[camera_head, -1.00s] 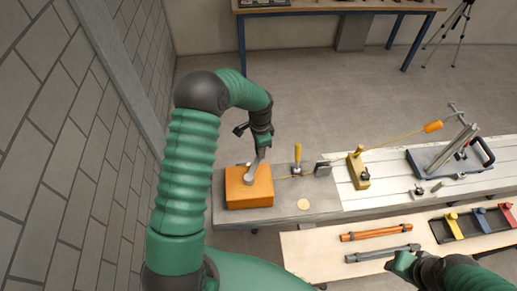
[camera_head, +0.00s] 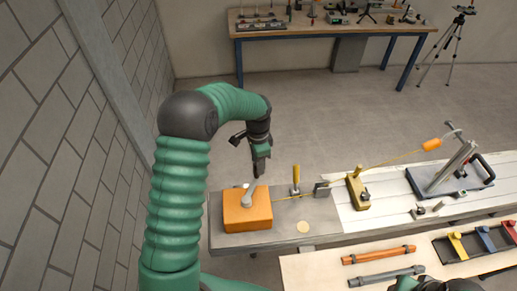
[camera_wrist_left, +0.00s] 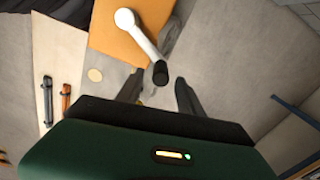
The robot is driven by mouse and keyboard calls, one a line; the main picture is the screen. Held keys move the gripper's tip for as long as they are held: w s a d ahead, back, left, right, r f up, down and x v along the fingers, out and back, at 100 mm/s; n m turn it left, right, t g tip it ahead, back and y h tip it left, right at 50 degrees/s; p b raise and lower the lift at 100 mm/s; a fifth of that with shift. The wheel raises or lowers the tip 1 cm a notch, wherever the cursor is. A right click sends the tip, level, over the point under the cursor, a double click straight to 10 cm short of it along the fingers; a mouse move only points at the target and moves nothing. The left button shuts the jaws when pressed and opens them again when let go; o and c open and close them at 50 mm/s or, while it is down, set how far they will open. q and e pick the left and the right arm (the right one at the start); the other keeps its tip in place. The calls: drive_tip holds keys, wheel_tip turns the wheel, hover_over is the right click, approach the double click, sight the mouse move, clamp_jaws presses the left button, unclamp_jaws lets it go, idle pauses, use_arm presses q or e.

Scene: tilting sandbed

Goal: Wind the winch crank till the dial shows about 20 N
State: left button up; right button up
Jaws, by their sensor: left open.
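The orange winch box (camera_head: 262,217) sits at the left end of the long bench. Its pale metal crank (camera_head: 247,200) is on top, and in the left wrist view the crank arm (camera_wrist_left: 140,38) ends in a black knob (camera_wrist_left: 160,73). My left gripper (camera_head: 258,174) is over the crank; its open fingers (camera_wrist_left: 158,92) lie either side of the knob's line, and I cannot tell whether they touch it. A yellow cord (camera_head: 395,158) runs right from the box. I cannot make out a dial reading. My right gripper (camera_head: 408,284) is cut off at the bottom edge.
An upright yellow handle (camera_head: 296,180) and a dark plate (camera_head: 322,189) stand right of the box. Beyond are a yellow block (camera_head: 357,190) and an orange cylinder (camera_head: 432,144) on the cord. Orange (camera_head: 379,255) and grey (camera_head: 387,276) bars lie on the front board.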

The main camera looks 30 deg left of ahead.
use_arm(q)
wheel_tip(320, 180, up, 11)
drive_tip(key=b, duration=0.1)
drive_tip(key=shift+r+b, duration=0.15)
drive_tip(key=shift+b, duration=0.15)
drive_tip(key=s+d+f+n+t+b, duration=0.1)
drive_tip(key=s+d+f+n+b, duration=0.3)
drive_tip(key=s+d+f, duration=0.2)
drive_tip(key=s+d+f+n+t+b, duration=0.1)
drive_tip(key=s+d+f+n+b, duration=0.2)
drive_tip(key=s+d+f, duration=0.3)
drive_tip(key=s+f+b, duration=0.1)
drive_tip(key=s+f, duration=0.3)
drive_tip(key=s, duration=0.1)
drive_tip(key=shift+s+d+f+n+t, duration=0.25)
drive_tip(key=shift+s+d+n+t, duration=0.05)
drive_tip(key=shift+s+d+n, duration=0.1)
drive_tip(key=shift+d+r, duration=0.15)
